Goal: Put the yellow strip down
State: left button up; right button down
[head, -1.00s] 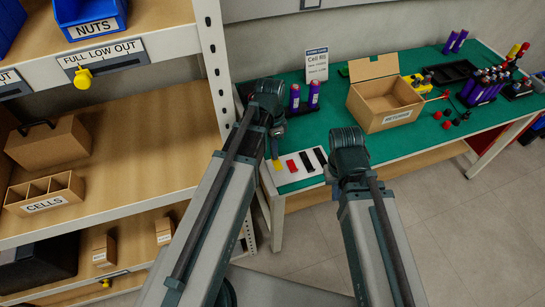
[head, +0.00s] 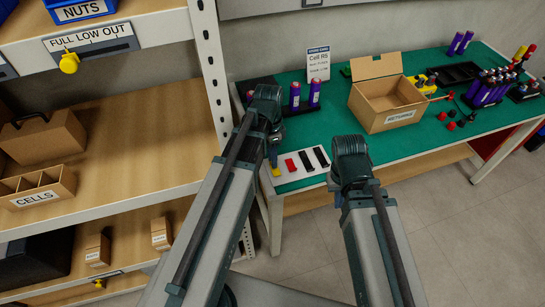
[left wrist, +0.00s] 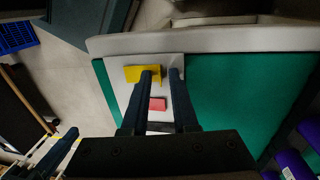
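The yellow strip (head: 276,172) is at the left end of a white card (head: 290,180) on the green bench; it also shows in the left wrist view (left wrist: 134,73). My left gripper (left wrist: 162,72) is open, its two fingers apart. One finger overlaps the yellow strip in that view; whether it touches cannot be told. In the head view my left gripper (head: 274,158) points down just above the strip. A red strip (head: 291,166) and two black strips (head: 306,161) lie beside it on the card. My right gripper (head: 350,165) is near the bench's front edge, its fingers hidden.
An open cardboard box (head: 385,115) stands mid-bench, with purple cells (head: 296,97) left of it. A black tray (head: 455,74) and more cells (head: 490,88) are further right. A shelf rack (head: 215,110) stands close on the left.

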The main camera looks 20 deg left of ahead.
pick_arm(q)
notch_tip(320, 180, up, 12)
jog(key=w+a+p, duration=0.1)
jog(key=p, duration=1.1)
jog(key=s+d+n+t+y, duration=0.1)
jog(key=s+d+n+y, duration=0.1)
jog(key=s+d+n, duration=0.5)
jog(key=s+d, duration=0.3)
jog(key=d, duration=0.1)
jog(key=shift+s+d, duration=0.2)
jog(key=shift+s, duration=0.1)
dwell(0.5)
